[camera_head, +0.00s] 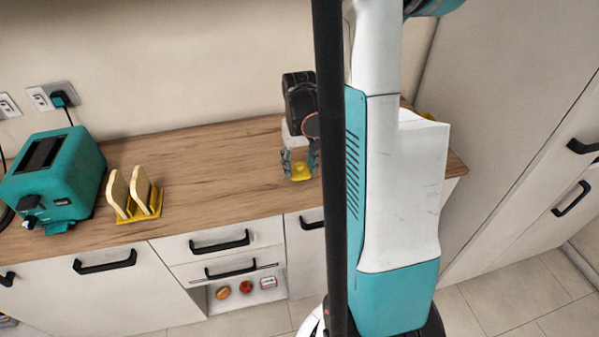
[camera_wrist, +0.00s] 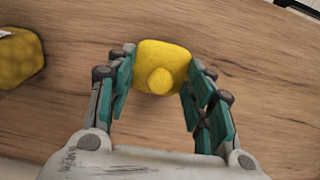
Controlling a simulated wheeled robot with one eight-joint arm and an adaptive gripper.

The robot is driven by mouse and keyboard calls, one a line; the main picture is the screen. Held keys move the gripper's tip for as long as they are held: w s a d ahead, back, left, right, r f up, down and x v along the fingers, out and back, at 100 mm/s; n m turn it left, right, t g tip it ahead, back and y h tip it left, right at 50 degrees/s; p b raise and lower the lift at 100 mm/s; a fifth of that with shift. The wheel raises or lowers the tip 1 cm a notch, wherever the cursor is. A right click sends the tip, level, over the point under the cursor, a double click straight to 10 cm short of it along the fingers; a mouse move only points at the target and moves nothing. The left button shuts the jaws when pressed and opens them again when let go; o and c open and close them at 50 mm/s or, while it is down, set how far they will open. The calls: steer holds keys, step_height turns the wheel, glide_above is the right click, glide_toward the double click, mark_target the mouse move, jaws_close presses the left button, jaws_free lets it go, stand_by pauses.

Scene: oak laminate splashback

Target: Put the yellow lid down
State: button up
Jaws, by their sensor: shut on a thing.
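The yellow lid (camera_wrist: 178,58) with a round knob (camera_wrist: 160,80) is between the fingertips of my gripper (camera_wrist: 160,60) in the wrist view. My gripper is shut on it, one finger at each side. In the head view, my gripper (camera_head: 299,160) points down over the right part of the wooden counter, with the yellow lid (camera_head: 300,173) at its tips. I cannot tell whether the lid touches the counter or is just above it. My arm hides part of the counter to the right.
A lumpy yellow thing (camera_wrist: 18,60) with a white part stands left in the wrist view. On the counter (camera_head: 215,165) are a teal toaster (camera_head: 60,175) and a yellow rack (camera_head: 140,215) holding bread slices. Bare wood lies between rack and gripper. A tall cabinet (camera_head: 520,130) stands right.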

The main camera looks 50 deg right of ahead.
mark_target(299, 164)
steer(key=shift+f, duration=1.1)
steer(key=shift+f+b, duration=0.15)
steer(key=shift+b, duration=0.2)
steer(key=o, duration=0.8)
step_height(299, 164, up, 12)
steer(key=p, duration=0.4)
steer(key=shift+p, duration=0.3)
